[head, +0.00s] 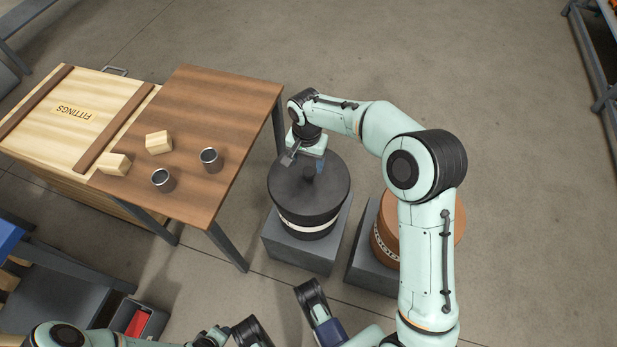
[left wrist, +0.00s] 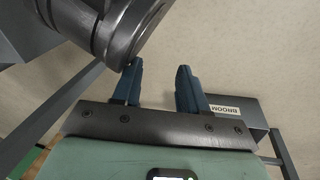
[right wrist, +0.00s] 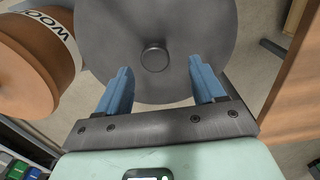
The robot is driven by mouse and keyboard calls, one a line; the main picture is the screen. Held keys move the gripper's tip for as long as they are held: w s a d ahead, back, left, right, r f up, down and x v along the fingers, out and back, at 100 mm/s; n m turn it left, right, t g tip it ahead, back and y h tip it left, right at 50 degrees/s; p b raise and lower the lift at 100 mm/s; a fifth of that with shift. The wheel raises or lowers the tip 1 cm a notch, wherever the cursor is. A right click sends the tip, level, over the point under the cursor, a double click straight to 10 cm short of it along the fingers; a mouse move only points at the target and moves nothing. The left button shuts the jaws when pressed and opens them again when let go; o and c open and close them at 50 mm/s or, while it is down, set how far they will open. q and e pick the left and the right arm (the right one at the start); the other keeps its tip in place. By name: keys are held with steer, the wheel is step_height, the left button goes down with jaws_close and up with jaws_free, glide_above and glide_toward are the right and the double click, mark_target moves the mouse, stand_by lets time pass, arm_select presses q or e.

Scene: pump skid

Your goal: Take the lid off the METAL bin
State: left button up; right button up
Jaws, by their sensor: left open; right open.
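The dark grey bin (head: 308,226) stands on a grey block, with a white label band whose text I cannot read. Its round dark lid (head: 330,187) is on it, with a small knob (head: 309,170) in the middle. My right gripper (head: 305,161) is open over the lid, pointing down. In the right wrist view the lid (right wrist: 110,30) fills the upper middle, and the knob (right wrist: 154,57) appears between the open fingers (right wrist: 158,69); contact is not clear. My left gripper (left wrist: 158,72) is open and empty in the left wrist view, away from the bin.
An orange-brown bin (right wrist: 28,70), its label partly reading WOO, stands right of the dark bin, partly behind my right arm. A BROOM-labelled holder (left wrist: 240,112) is near my left gripper.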

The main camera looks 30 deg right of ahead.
mark_target(309, 171)
steer(key=f, duration=0.1)
steer(key=f+b, duration=0.1)
steer(key=f, duration=0.3)
steer(key=shift+s+d+b, duration=0.15)
steer(key=shift+s+b, duration=0.1)
steer(key=shift+b, duration=0.15)
arm_select(q)
steer(key=shift+g, duration=0.7)
steer(key=s+f, duration=0.3)
steer(key=shift+s+a, duration=0.25)
arm_select(e)
steer(key=shift+r, duration=0.15)
steer(key=c, duration=1.2)
